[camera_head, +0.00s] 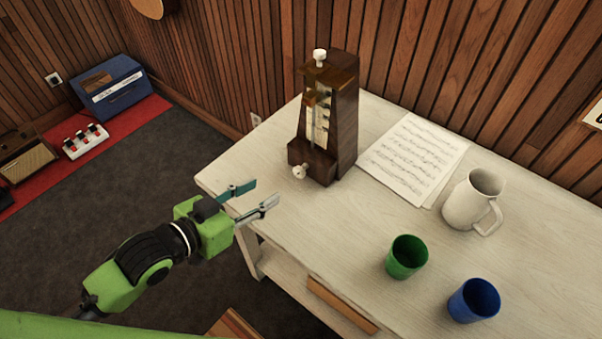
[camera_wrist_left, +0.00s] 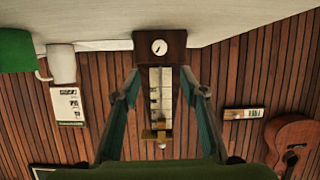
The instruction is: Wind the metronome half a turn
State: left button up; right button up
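The metronome (camera_head: 338,122) is a dark wooden upright case on the white table, with a pale scale and pendulum on its front. A white winding knob (camera_head: 299,172) sits low on its front, and a white knob (camera_head: 320,56) tops it. My left gripper (camera_head: 262,193) is open and empty at the table's near left edge, short of the metronome and apart from it. The left wrist view is upside down. There the metronome (camera_wrist_left: 161,92) and its round white knob (camera_wrist_left: 159,47) show between the two spread fingers. My right gripper is not in view.
The white table (camera_head: 330,230) also holds sheet music (camera_head: 413,160), a white pitcher (camera_head: 472,200), a green cup (camera_head: 406,257) and a blue cup (camera_head: 473,300). A wood-panelled wall (camera_head: 470,75) stands behind. The tabletop in front of the metronome is clear.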

aim_at(297, 172)
pick_arm(q)
jog(key=shift+m, duration=0.3)
jog(key=p+x, duration=0.1)
jog(key=x, duration=1.2)
jog(key=shift+w+d+f, duration=0.1)
jog(key=shift+w+f, duration=0.05)
jog(key=c, duration=1.1)
